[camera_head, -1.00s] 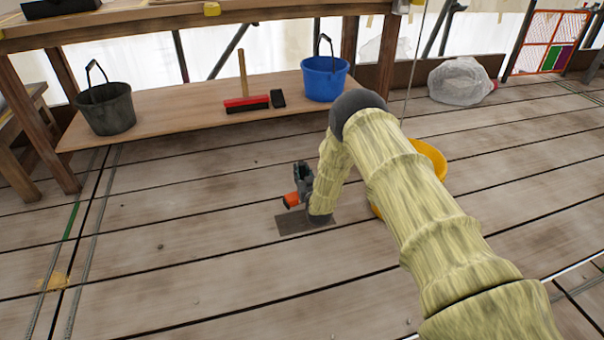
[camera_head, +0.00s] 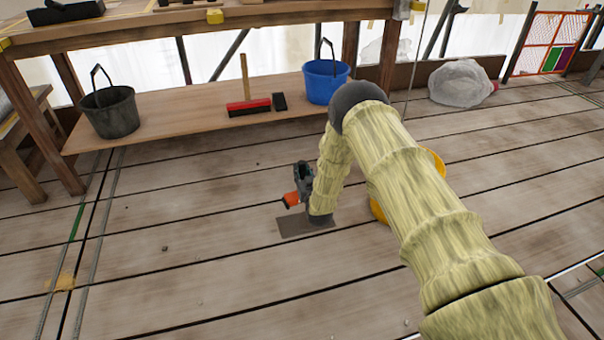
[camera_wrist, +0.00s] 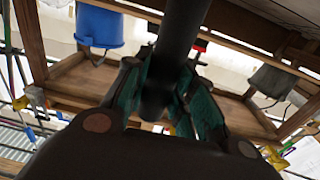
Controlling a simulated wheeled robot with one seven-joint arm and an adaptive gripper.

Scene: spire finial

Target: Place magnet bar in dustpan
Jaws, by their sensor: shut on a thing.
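My gripper (camera_head: 299,180) is low over the deck, left of my forearm, small in the head view. In the wrist view my gripper (camera_wrist: 170,105) has its teal-lined fingers closed around a dark, round bar, which I take as the magnet bar (camera_wrist: 180,40). The bar runs up out of the top of that view. In the head view an orange piece (camera_head: 292,199) shows at the gripper; I cannot tell whether it belongs to the bar. I cannot make out a dustpan for certain. A flat grey plate (camera_head: 295,228) lies on the deck just below the gripper.
A low shelf (camera_head: 190,120) holds a black bucket (camera_head: 110,112), a red-headed broom (camera_head: 248,106), a dark block (camera_head: 280,101) and a blue bucket (camera_head: 327,82). A yellow container (camera_head: 378,212) is partly hidden behind my arm. The left deck is mostly clear.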

